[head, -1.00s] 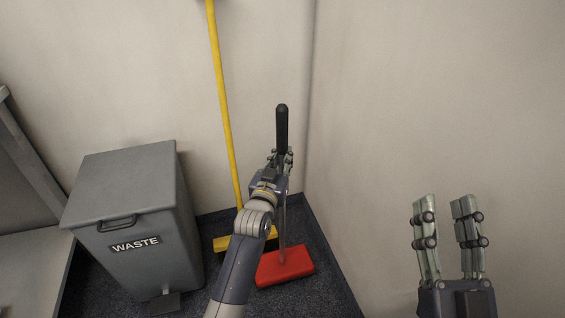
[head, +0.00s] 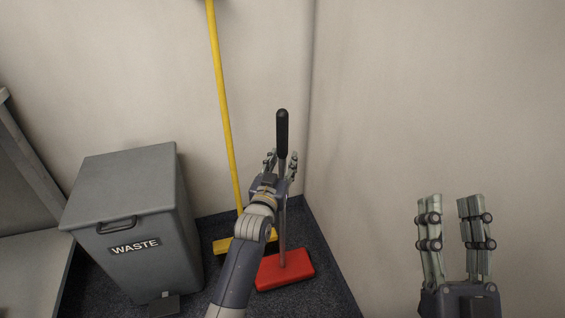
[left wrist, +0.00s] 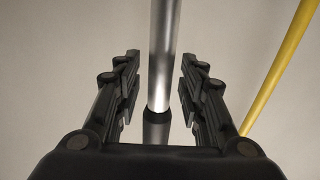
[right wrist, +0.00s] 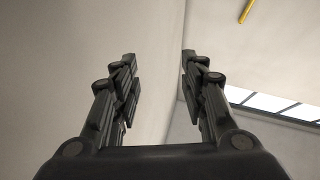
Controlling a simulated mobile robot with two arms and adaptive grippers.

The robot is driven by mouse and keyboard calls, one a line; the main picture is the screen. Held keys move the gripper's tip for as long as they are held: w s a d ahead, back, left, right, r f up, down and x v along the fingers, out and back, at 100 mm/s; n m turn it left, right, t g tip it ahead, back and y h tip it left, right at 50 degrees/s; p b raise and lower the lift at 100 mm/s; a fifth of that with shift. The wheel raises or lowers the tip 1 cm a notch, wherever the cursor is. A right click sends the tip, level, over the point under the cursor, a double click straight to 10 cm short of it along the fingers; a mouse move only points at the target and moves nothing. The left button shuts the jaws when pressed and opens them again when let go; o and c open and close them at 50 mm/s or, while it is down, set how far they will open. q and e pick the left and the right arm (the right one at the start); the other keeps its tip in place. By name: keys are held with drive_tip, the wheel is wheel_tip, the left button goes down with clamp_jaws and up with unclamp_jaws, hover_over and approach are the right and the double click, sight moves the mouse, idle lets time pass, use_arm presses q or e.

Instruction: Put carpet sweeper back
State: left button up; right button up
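The carpet sweeper stands upright in the corner, with a red head (head: 285,271) on the floor and a black grip (head: 282,134) at the top of its metal pole. My left gripper (head: 281,168) is at the pole just below the black grip. In the left wrist view the pole (left wrist: 161,60) runs between the two fingers with a gap on both sides, so the left gripper is open around or just in front of it. My right gripper (head: 456,207) is open and empty at the right, before the bare wall; it also shows open in the right wrist view (right wrist: 158,70).
A yellow broom (head: 224,110) leans on the wall just left of the sweeper. A grey waste bin (head: 135,225) stands further left, beside a shelf (head: 30,265). The right wall (head: 430,90) is close to the sweeper. Dark carpet covers the floor.

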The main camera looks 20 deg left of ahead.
use_arm(q)
drive_tip(key=shift+s+r, duration=0.1)
drive_tip(key=s+p, duration=0.1)
drive_tip(key=s, duration=0.3)
drive_tip(key=shift+s+d+p, duration=0.1)
drive_tip(key=shift+s+p, duration=0.2)
drive_tip(key=shift+p, duration=0.05)
drive_tip(key=s+d+r+m+g+h+p, duration=0.1)
drive_tip(key=s+d+r+h, duration=0.1)
drive_tip(key=s, duration=0.8)
drive_tip(key=s+d+r+m+g+h, duration=0.1)
drive_tip(key=s+d+r+h, duration=0.1)
drive_tip(key=s, duration=0.8)
drive_tip(key=shift+d+r+m+g+p, duration=0.25)
drive_tip(key=shift+d+m+g+p, duration=0.15)
drive_tip(key=shift+d, duration=0.35)
use_arm(e)
wheel_tip(320, 180, down, 15)
drive_tip(key=w+d+g+h, duration=0.1)
drive_tip(key=w+g+h, duration=0.1)
drive_tip(key=g, duration=0.6)
drive_tip(key=shift+w+d+g+h, duration=0.15)
drive_tip(key=shift+d+g+h, duration=0.1)
drive_tip(key=shift+g+h, duration=0.15)
